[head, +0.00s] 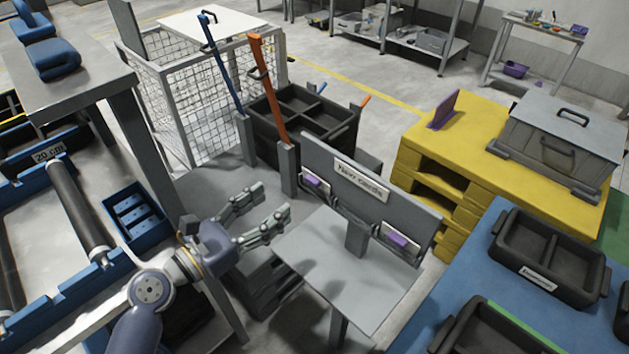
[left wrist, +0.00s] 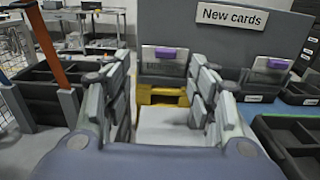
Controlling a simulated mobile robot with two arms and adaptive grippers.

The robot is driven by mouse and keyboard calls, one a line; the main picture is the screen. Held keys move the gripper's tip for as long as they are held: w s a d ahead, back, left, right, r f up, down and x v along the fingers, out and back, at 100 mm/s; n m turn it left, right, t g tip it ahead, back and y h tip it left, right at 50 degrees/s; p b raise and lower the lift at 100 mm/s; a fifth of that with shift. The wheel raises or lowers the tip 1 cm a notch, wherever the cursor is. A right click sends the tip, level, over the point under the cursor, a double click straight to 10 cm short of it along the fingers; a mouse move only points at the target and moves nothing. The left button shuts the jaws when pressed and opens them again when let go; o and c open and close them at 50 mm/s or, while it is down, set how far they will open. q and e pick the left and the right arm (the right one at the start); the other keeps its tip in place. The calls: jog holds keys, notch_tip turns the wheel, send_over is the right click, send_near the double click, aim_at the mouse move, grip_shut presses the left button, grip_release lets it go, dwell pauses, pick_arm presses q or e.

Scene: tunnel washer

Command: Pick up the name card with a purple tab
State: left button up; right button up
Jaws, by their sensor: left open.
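Two name cards with purple tabs sit in holders on the grey "New cards" board. The left card (head: 316,185) is at the board's left end, and the right card (head: 399,241) is near its right end. In the left wrist view the left card (left wrist: 165,60) shows between my fingers, beyond their tips, and the right card (left wrist: 264,72) is to the right. My left gripper (head: 274,202) is open and empty, its fingers pointing toward the left card with a gap between. My right gripper is not in view.
The board stands on a small grey table (head: 345,270). Two upright handles, blue (head: 222,70) and orange (head: 268,95), rise behind my gripper. A yellow stand (head: 490,135) is behind the board, and a blue table with black trays (head: 548,258) is at the right.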

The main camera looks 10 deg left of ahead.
aim_at(310, 181)
pick_arm(q)
jog(key=x, duration=0.3)
jog(key=p+x, duration=0.1)
jog(key=x, duration=0.5)
jog(key=shift+d+p, duration=0.4)
jog(key=shift+d, duration=0.2)
jog(key=shift+s, duration=0.1)
jog(key=c, duration=0.9)
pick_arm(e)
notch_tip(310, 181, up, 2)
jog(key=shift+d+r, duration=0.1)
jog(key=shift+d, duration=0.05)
